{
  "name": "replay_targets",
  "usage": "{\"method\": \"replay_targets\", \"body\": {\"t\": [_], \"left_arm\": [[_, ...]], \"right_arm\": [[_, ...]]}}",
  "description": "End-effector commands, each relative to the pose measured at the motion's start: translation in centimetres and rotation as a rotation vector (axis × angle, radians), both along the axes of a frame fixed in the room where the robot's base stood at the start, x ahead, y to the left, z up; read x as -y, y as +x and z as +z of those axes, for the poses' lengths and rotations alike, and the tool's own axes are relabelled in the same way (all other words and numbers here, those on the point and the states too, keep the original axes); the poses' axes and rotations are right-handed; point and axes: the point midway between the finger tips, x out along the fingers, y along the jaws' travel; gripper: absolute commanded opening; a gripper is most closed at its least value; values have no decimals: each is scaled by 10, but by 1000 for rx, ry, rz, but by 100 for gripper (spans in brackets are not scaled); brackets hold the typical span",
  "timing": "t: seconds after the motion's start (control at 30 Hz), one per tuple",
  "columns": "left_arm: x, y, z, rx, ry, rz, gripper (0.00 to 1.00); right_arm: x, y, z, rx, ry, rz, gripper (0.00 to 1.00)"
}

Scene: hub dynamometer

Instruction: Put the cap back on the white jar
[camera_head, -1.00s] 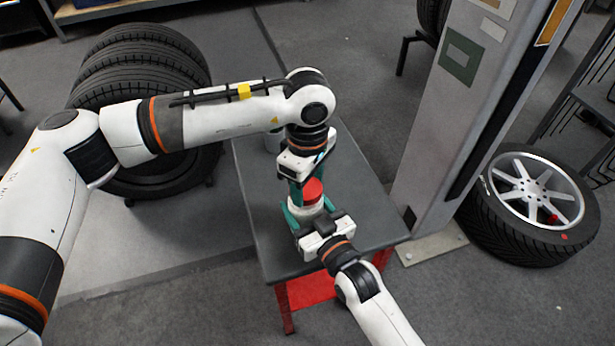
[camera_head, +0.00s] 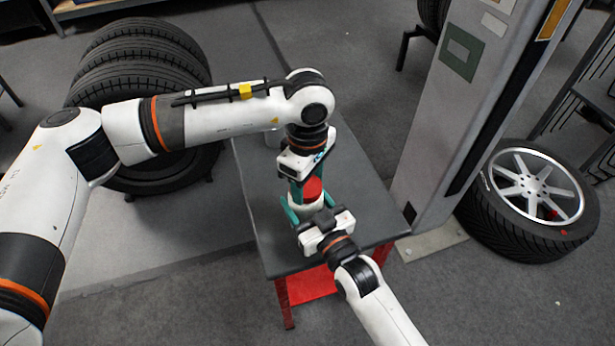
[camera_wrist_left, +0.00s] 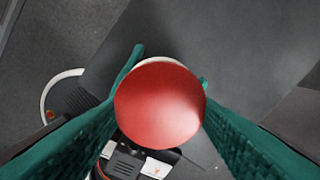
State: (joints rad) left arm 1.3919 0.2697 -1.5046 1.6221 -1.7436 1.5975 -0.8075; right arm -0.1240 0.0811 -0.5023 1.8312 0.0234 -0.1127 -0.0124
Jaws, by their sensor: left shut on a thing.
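The red cap (camera_head: 314,190) sits at the top of the white jar (camera_head: 303,210) on the small dark-topped table. My left gripper (camera_head: 305,187) comes down from above and is shut on the cap; in the left wrist view the cap (camera_wrist_left: 160,103) lies between its teal fingers. The cap hides most of the jar there, with only a pale rim (camera_wrist_left: 165,60) showing behind it. I cannot tell whether the cap is fully seated. My right gripper (camera_head: 308,206) comes in low from the front, its fingers spread on either side of the jar and apart from it.
The table top (camera_head: 355,195) is bare to the right of the jar. Stacked tires (camera_head: 140,60) stand at left.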

Motion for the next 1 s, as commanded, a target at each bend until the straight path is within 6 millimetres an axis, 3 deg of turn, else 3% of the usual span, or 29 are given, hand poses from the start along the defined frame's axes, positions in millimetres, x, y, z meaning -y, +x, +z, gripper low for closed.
{"method": "replay_targets", "body": {"t": [0.03, 0.07, 0.27, 1.0], "left_arm": [[0, 0, -1, -1, 1, 0, 34], [0, 0, -1, 0, 0, 0, 34], [-1, 0, -1, 0, 1, -151, 34], [-7, 0, -2, 1, 3, -1769, 34]], "right_arm": [[0, 0, 0, 0, 0, 0, 23], [0, 0, 0, 0, 0, 0, 0], [0, 0, 0, 0, 0, 0, 0], [0, 0, 0, -1, 0, 0, 0]]}}
